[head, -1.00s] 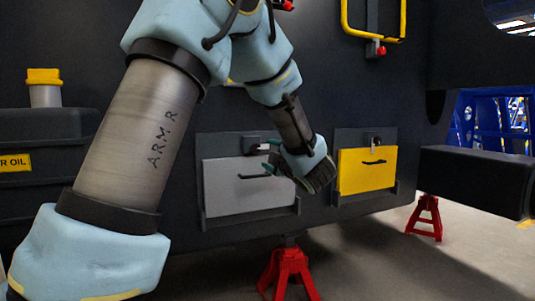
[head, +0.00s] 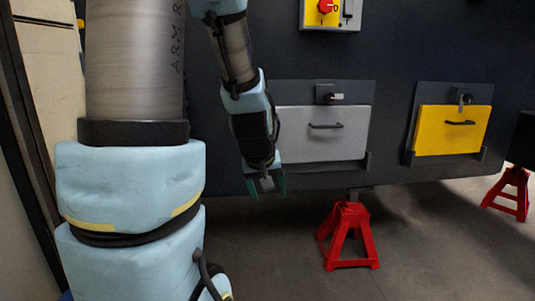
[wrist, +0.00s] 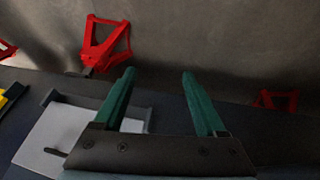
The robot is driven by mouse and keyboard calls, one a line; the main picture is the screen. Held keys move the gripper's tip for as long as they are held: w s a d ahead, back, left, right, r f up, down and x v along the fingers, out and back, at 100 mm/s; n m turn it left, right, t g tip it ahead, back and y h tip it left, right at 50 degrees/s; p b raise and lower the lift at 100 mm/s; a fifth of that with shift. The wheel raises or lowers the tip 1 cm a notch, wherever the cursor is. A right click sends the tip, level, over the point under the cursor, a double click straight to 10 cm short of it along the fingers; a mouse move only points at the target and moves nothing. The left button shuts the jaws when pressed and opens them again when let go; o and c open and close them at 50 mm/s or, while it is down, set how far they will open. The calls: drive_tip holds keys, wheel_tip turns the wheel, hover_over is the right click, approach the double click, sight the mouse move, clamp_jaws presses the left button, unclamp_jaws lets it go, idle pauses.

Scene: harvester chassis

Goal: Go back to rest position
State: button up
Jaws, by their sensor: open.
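My gripper (head: 267,186) hangs pointing down in the head view, in front of the lower left edge of the grey panel (head: 340,136). Its two green fingers are apart with nothing between them. In the wrist view my gripper (wrist: 157,95) also shows open and empty, with bare floor beyond the fingertips. The grey panel (wrist: 60,128) lies at the lower left there, partly hidden by the gripper body. My arm fills the left of the head view.
A yellow panel (head: 452,130) sits right of the grey one on the dark chassis wall. A red switch (head: 325,6) is above. Red jack stands (head: 347,236) and (head: 508,194) stand on the floor under the chassis. The floor in front is clear.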

drive_tip(key=s+a+f+m+g+y, duration=0.1)
drive_tip(key=s+a+f+m+g, duration=0.15)
drive_tip(key=s+a, duration=0.55)
drive_tip(key=w+d+p+v, duration=0.1)
drive_tip(key=w+p+v, duration=0.1)
drive_tip(key=p+v, duration=1)
drive_tip(key=w+d+r+p+v, duration=0.1)
drive_tip(key=w+p+v, duration=0.2)
drive_tip(key=p+v, duration=0.9)
drive_tip(key=w+d+r+p+v, duration=0.1)
drive_tip(key=w+p+v, duration=0.2)
drive_tip(key=p+v, duration=0.9)
drive_tip(key=shift+s+r+g+p, duration=0.2)
drive_tip(key=shift+s+g+p, duration=0.3)
drive_tip(key=shift+p, duration=0.2)
